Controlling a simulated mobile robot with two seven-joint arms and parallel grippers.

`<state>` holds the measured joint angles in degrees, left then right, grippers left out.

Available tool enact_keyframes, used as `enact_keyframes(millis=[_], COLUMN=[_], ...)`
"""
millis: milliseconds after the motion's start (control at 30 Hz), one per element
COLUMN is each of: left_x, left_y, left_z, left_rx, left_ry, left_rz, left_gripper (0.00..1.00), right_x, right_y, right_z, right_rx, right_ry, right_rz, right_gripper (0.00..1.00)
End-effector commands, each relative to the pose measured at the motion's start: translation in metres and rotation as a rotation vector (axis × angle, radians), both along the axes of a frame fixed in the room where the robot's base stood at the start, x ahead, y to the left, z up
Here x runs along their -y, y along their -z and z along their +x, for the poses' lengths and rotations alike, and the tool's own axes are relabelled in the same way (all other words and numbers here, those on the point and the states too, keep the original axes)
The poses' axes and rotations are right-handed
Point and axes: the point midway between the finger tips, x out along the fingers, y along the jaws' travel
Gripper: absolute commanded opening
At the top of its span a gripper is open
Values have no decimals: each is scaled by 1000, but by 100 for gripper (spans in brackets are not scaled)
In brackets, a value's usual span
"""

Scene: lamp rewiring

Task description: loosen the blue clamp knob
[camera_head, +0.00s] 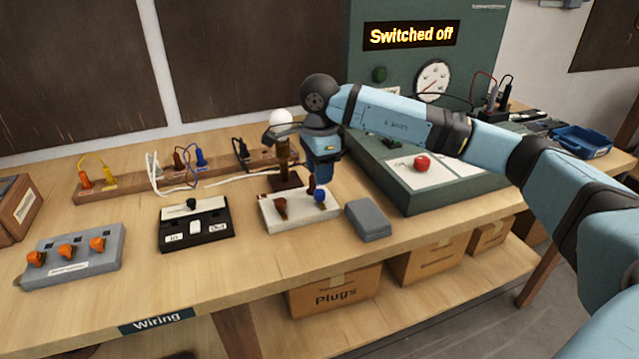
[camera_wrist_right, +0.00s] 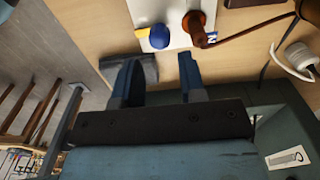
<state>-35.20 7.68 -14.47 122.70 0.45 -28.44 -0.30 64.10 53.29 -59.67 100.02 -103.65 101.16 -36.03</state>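The blue clamp knob (camera_head: 320,195) stands on a white block (camera_head: 296,217), next to a brown knob (camera_head: 280,207). My right gripper (camera_head: 320,178) points down just above the knob. In the wrist view its two fingers (camera_wrist_right: 158,68) are apart with nothing between them. The knob lies past the fingertips, roughly in line with the gap. My left gripper is not in view.
A grey box (camera_head: 368,219) lies right of the white block, and a black switch box (camera_head: 197,232) left of it. A lamp with a white bulb (camera_head: 281,122) stands close behind. A green panel base (camera_head: 440,192) carries a red button (camera_head: 422,163).

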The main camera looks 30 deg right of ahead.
Motion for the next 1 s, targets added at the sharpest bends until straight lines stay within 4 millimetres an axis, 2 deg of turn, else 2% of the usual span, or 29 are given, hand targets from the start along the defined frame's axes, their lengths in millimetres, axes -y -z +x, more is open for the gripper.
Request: enact_keyframes(millis=[33,200,400,567,1000], left_x=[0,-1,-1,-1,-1], left_y=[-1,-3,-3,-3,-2], left_z=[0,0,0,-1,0], left_rx=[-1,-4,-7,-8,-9], left_ry=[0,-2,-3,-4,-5], left_rz=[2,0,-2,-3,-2], left_gripper=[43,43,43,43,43], right_x=[0,0,0,0,0], right_y=[-15,-51,-78,-85,-85], right_z=[1,0,0,0,0], right_rx=[3,3,1,0,0], right_ry=[0,-1,-1,0,0], right_rz=[0,0,0,-1,-1], right_gripper=[38,38,38,38,38])
